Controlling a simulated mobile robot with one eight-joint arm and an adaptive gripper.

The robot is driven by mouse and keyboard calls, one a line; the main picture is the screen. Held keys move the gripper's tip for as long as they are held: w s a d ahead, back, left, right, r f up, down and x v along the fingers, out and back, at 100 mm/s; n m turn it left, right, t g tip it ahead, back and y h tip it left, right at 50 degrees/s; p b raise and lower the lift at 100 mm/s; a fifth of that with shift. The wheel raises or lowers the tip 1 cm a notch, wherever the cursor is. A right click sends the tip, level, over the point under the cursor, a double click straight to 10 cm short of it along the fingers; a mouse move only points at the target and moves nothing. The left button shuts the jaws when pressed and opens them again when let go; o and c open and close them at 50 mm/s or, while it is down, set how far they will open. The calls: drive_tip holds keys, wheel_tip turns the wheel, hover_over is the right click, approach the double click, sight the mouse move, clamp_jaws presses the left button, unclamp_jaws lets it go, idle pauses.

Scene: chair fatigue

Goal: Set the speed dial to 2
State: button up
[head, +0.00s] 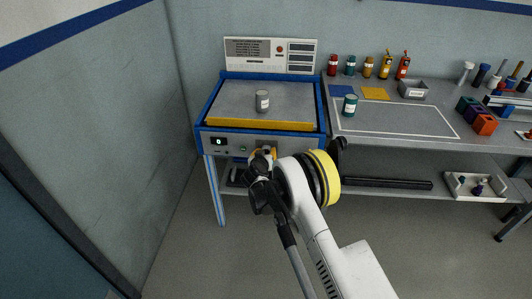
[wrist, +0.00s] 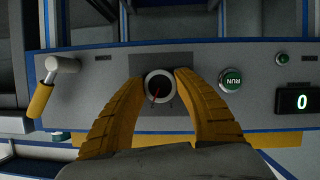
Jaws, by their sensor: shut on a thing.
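The speed dial (wrist: 160,84) shows in the wrist view as a round dark knob with a pale rim and a thin red pointer line, on a grey panel plate. The red line points down and slightly left in that upside-down view; I cannot read the scale marks. My gripper (wrist: 161,86) is shut on the dial, one yellow ribbed finger on each side. In the head view my gripper (head: 264,153) is at the front panel of the blue-framed machine (head: 282,145), and my wrist hides the dial. The panel display (wrist: 302,101) reads 0.
A green RUN button (wrist: 231,79) sits beside one finger. A lever with a yellow handle (wrist: 42,98) projects from the panel's other side. A small canister (head: 262,101) stands on the machine's plate. The bench (head: 395,132) to the right holds bottles and blocks.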

idle(0.3)
drive_tip(key=o, duration=1.2)
drive_tip(key=shift+s, duration=0.1)
drive_tip(key=v, duration=1.1)
drive_tip(key=shift+s+r, duration=0.2)
drive_tip(key=shift+s, duration=0.15)
drive_tip(key=shift+a, duration=0.1)
